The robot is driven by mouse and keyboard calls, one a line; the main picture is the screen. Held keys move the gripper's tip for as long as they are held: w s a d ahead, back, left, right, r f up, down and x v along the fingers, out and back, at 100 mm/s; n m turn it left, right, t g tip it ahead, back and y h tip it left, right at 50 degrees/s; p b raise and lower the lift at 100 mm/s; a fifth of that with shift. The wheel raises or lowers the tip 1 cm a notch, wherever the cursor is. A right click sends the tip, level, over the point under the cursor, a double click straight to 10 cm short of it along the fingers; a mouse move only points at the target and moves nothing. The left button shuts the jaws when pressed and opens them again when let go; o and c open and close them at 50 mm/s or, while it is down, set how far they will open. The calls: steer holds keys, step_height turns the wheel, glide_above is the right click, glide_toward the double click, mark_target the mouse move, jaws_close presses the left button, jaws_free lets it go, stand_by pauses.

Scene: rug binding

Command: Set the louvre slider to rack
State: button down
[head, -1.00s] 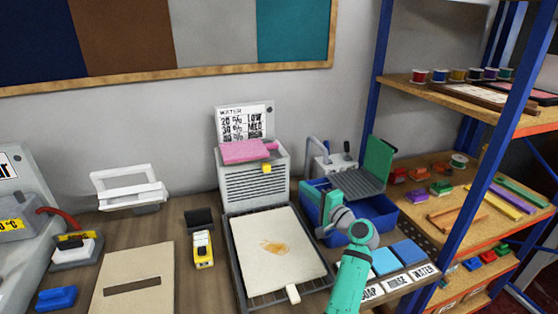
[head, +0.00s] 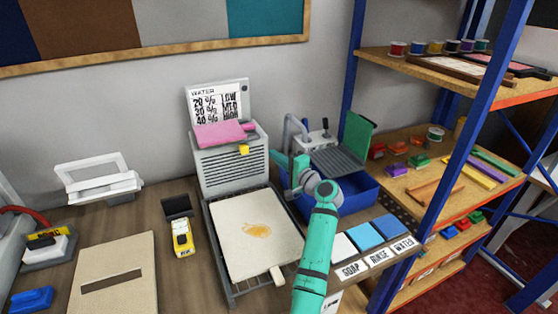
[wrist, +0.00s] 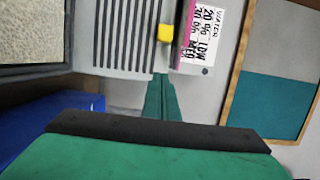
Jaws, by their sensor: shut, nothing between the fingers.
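The louvre box (head: 231,168) is a grey housing with dark horizontal slats, standing at the back of the table. Its small yellow slider knob (head: 244,150) is at the upper right of the slats. The knob also shows in the wrist view (wrist: 165,33), above my fingertips and beside the slats. I can read no label for its positions. My green gripper (head: 284,163) is shut and empty, right of the box and above the blue tub. In the wrist view its closed fingers (wrist: 162,82) point towards the box and appear apart from the knob.
A pink pad (head: 221,134) lies on top of the box, before the WATER chart (head: 217,105). A cream sheet on a rack tray (head: 254,235) lies in front. The blue tub (head: 355,198) and shelving are right. A yellow device (head: 182,239) is left.

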mark_target(244, 149)
steer(key=w+a, duration=0.3)
steer(key=a, duration=0.3)
steer(key=shift+a, duration=0.2)
stand_by(0.4)
